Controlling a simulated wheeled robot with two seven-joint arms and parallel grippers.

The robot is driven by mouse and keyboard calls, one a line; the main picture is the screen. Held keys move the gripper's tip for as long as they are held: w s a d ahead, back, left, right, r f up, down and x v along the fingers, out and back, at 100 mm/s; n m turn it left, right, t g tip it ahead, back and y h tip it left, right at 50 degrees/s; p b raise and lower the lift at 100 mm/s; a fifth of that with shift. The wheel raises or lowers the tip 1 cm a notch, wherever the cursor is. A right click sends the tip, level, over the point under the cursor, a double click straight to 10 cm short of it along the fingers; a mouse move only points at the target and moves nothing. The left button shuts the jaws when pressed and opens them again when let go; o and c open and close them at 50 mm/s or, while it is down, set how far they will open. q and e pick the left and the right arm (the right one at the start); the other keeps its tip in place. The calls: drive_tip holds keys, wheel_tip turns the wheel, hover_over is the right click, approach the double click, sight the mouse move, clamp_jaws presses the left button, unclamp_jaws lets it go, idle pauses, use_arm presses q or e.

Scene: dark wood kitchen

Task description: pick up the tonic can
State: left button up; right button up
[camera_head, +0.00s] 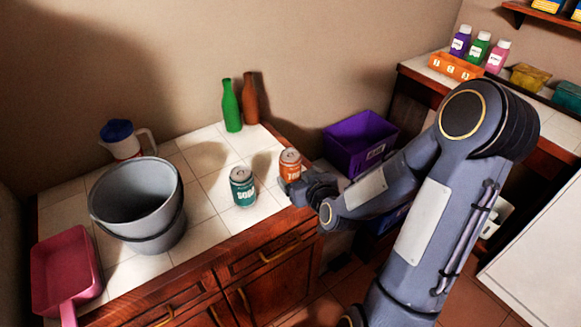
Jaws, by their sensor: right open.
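An orange can (290,161) with a silver top stands upright on the white tiled counter, near its right end. Its label starts with what looks like "TO"; the rest is covered. My right gripper (286,184) is open, low at the can's front right side. Its fingers hide the lower part of the can, and I cannot tell whether they touch it. A teal can (243,187) marked "SODA" stands just left of the orange one. My left gripper is not in view.
A grey bucket (165,230), a pink dustpan (66,272) and a blue-lidded jug (120,140) stand at the left. A green bottle (231,107) and a brown bottle (250,98) stand behind the cans. A purple crate (358,143) is beyond the counter's right end.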

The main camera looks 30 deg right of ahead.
sight(290, 163)
drive_tip(key=shift+w+a+f+p, duration=0.15)
drive_tip(key=shift+w+p, duration=0.2)
drive_tip(key=shift+w, duration=0.5)
drive_tip(key=p+x, duration=0.1)
drive_tip(key=x, duration=0.3)
drive_tip(key=shift+c, duration=0.4)
drive_tip(key=c, duration=1.1)
drive_tip(key=shift+o, duration=0.2)
drive_tip(key=shift+r, duration=1.15)
drive_tip(key=s+a+r, duration=0.9)
drive_tip(key=s+r, duration=0.1)
drive_tip(key=shift+s+r, duration=0.2)
drive_tip(key=shift+r, duration=0.15)
